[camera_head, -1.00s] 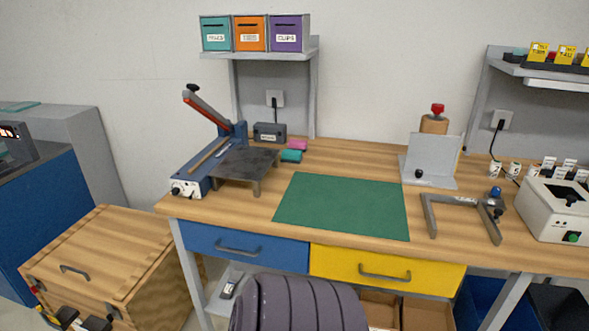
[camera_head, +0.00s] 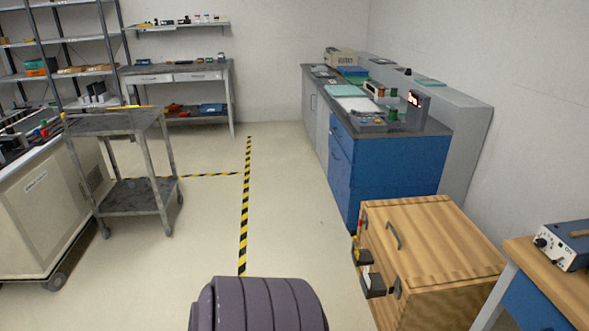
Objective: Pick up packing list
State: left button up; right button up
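I cannot make out a sheet that is clearly a packing list. A pale, paper-like sheet (camera_head: 357,104) lies on the dark top of the blue cabinet at the back right, but it is too small to read. Neither of my grippers shows in the view. A segmented purple-grey part at the bottom middle looks like my own body.
A wooden crate (camera_head: 432,242) with handles stands at the front right, before the blue cabinet (camera_head: 385,170). A grey two-shelf cart (camera_head: 135,190) and a cream cart (camera_head: 40,215) stand left. The floor between, with yellow-black tape (camera_head: 244,210), is clear.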

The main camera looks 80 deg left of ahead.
aim_at(367, 279)
jog(key=u, duration=1.85)
jog(key=i+l, duration=0.15)
jog(key=i, duration=0.2)
jog(key=i+l+z, duration=0.1)
jog(key=i, duration=0.2)
